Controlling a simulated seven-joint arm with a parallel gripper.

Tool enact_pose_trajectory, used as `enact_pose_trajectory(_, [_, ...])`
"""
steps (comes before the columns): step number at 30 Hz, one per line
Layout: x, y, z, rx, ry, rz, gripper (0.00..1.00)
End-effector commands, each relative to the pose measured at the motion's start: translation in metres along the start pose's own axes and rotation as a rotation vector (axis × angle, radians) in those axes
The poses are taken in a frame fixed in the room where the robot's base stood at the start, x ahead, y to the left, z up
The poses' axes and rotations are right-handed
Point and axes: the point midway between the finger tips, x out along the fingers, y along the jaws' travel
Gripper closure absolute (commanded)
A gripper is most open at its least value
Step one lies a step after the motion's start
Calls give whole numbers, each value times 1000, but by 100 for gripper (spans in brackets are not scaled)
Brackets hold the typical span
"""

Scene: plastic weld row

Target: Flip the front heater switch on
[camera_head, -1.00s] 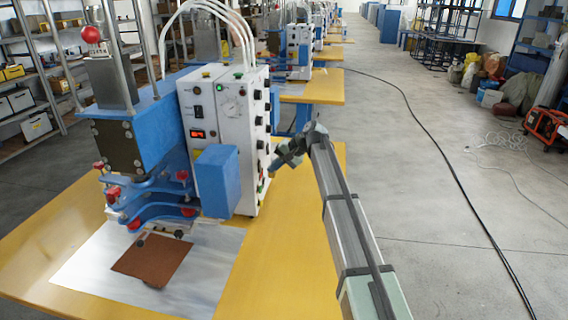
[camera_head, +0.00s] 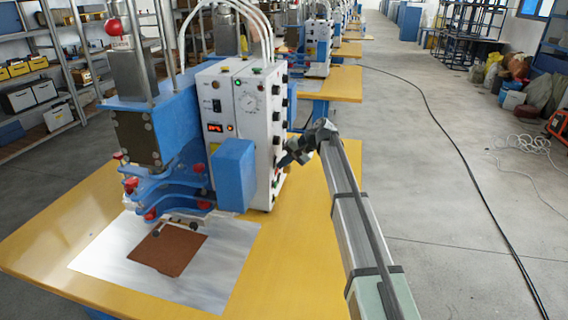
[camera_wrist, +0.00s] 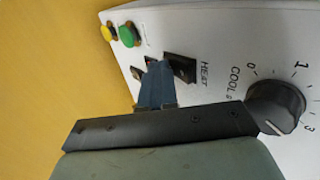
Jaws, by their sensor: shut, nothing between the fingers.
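The white welder control box (camera_head: 248,133) stands on the yellow table. In the wrist view its panel carries a black rocker switch (camera_wrist: 180,68) by the printed word HEAT. A second dark switch (camera_wrist: 137,73) sits beside it, partly hidden by my fingers. My gripper (camera_wrist: 157,72) is shut and empty, its blue fingertips over the panel between these two switches. I cannot tell whether they touch it, or which way the rockers are set. In the head view my gripper (camera_head: 284,161) is at the box's right side, low down, and the switches there are too small to read.
A black knob (camera_wrist: 275,105) marked COOL and green (camera_wrist: 129,35) and yellow (camera_wrist: 107,33) buttons lie close to the fingers. A blue block (camera_head: 233,175) stands at the box's front. The yellow table (camera_head: 300,220) is clear to the right of the box.

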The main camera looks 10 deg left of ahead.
Motion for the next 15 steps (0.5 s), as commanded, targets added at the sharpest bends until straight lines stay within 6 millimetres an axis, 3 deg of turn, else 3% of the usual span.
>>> enact_pose_trajectory(15, [-11,-13,0,0,0,-4,100])
